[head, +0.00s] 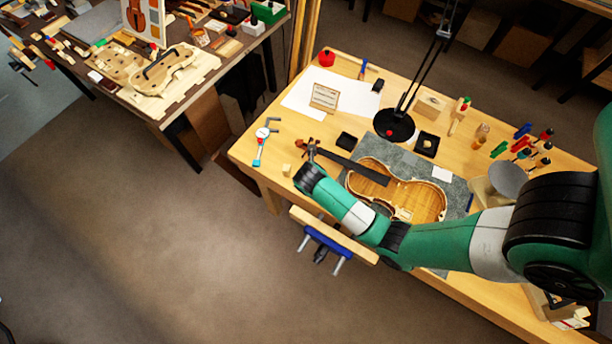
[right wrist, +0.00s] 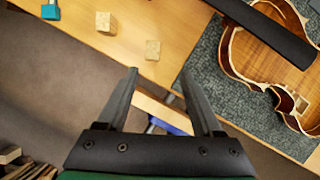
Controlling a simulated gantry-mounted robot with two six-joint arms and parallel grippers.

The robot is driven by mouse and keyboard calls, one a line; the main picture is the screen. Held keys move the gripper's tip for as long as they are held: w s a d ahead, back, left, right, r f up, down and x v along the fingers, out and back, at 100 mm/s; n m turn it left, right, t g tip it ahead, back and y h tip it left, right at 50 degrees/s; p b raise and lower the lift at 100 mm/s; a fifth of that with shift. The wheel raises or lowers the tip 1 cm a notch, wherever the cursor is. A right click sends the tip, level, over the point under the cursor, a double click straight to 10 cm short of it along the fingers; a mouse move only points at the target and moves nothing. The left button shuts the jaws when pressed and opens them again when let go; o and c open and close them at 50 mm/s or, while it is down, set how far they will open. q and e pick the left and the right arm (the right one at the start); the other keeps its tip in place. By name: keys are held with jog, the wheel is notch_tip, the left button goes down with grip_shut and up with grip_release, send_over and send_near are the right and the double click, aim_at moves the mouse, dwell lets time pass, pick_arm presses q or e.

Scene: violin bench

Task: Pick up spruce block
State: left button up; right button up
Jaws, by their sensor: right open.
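Two small pale wooden blocks lie on the bench near its front edge in the right wrist view: one block (right wrist: 105,22) is further left, and the other block (right wrist: 153,50) is nearer the middle. I cannot tell which of them is the spruce block. In the head view one small block (head: 286,169) shows at the bench's left end; the other seems hidden behind my right arm. My right gripper (right wrist: 160,75) is open and empty, its fingertips just short of the nearer block in the picture. My left gripper is not in view.
An open violin body (head: 415,200) lies on a grey mat (head: 375,150), right of the blocks. A blue-ended tool (head: 260,150) lies left of them. A blue vise (head: 328,240) is on the bench's front edge. A black lamp base (head: 394,125) stands behind.

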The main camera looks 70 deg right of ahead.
jog(key=x, duration=0.1)
jog(key=b+x, duration=0.1)
jog(key=x, duration=0.1)
jog(key=b+x, duration=0.1)
jog(key=x, duration=0.1)
jog(key=shift+w+d+f, duration=0.2)
jog(key=shift+w, duration=0.1)
jog(key=shift+w+d+f, duration=0.15)
jog(key=shift+d+f, duration=0.05)
jog(key=shift+f, duration=0.15)
jog(key=b+x, duration=0.2)
jog(key=x, duration=0.1)
jog(key=b+x, duration=0.1)
jog(key=x, duration=0.1)
jog(key=shift+w+f, duration=0.1)
jog(key=shift+w, duration=0.25)
jog(key=shift+a, duration=0.1)
grip_shut()
